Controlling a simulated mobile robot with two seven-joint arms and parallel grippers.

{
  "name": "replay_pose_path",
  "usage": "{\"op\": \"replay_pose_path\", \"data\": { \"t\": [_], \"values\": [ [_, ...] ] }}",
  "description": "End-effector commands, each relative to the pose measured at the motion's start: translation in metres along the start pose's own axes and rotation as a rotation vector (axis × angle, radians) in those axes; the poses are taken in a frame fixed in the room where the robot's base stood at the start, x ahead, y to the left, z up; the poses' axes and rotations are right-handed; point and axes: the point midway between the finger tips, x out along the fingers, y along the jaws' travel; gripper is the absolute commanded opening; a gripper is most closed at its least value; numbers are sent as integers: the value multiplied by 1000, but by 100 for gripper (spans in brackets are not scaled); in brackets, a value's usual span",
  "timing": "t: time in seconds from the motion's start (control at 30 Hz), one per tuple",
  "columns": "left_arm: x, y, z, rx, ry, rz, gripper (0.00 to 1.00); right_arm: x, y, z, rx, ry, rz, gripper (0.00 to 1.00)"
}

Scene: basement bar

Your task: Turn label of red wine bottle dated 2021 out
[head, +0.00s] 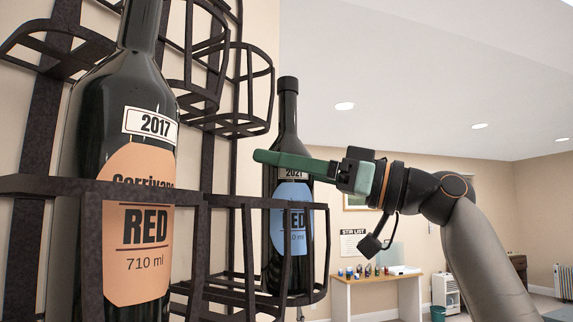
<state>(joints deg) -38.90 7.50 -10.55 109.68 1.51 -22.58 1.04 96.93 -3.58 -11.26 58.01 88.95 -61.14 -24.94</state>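The red wine bottle dated 2021 (288,125) stands upright in a black metal wall rack, right of centre in the head view. Its blue label (277,232) shows on the side facing me, with "2021" above it and part of "RED" readable. Rack bars cover some of the label. My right gripper (285,163) reaches in from the right. A green finger crosses in front of the bottle's shoulder, just above the date. The second finger cannot be made out clearly, so I cannot tell whether the gripper grips the bottle. My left gripper is out of view.
A larger bottle dated 2017 with an orange label (120,270) stands in the rack (60,188) at left, closer to me. Empty rack hoops (250,85) are above. A table (385,282) with small items stands far back.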

Motion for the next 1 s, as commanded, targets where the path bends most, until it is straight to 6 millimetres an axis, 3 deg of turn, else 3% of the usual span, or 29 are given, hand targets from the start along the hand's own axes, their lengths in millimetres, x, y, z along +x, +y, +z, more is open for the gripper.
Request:
{"op": "replay_pose_path", "data": {
  "t": [0.23,0.67,1.0],
  "values": [
    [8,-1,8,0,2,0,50,-1,-1,4,-17,-3,45,100],
    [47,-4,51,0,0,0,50,-2,-2,4,-118,4,426,100],
    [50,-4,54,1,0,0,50,0,1,-1,-135,2,529,100]
  ]
}}
